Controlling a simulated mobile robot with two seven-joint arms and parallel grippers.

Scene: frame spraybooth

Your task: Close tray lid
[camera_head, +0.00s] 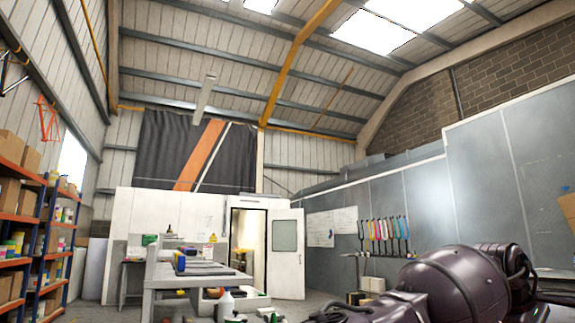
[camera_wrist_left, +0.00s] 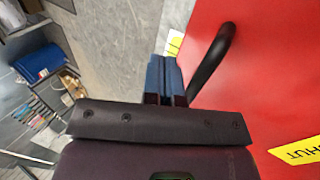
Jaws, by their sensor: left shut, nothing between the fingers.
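In the left wrist view my left gripper (camera_wrist_left: 165,78) has its blue fingers shut with nothing between them. A large red panel (camera_wrist_left: 270,70) fills the right side, with a curved black handle (camera_wrist_left: 212,62) just right of the fingers. I cannot tell whether the fingers touch the handle. A yellow label (camera_wrist_left: 297,152) with black letters ending in "HUT" is on the panel. I cannot tell whether this panel is the tray lid; no tray is clearly identifiable. In the head view, my dark arm shows at the lower right, but no gripper.
In the head view, a grey workbench (camera_head: 190,277) with items on it stands in the middle distance, before a white door (camera_head: 288,255). Orange shelving (camera_head: 30,220) with boxes lines the left. In the wrist view, a blue object (camera_wrist_left: 40,63) lies left, with grey floor beyond.

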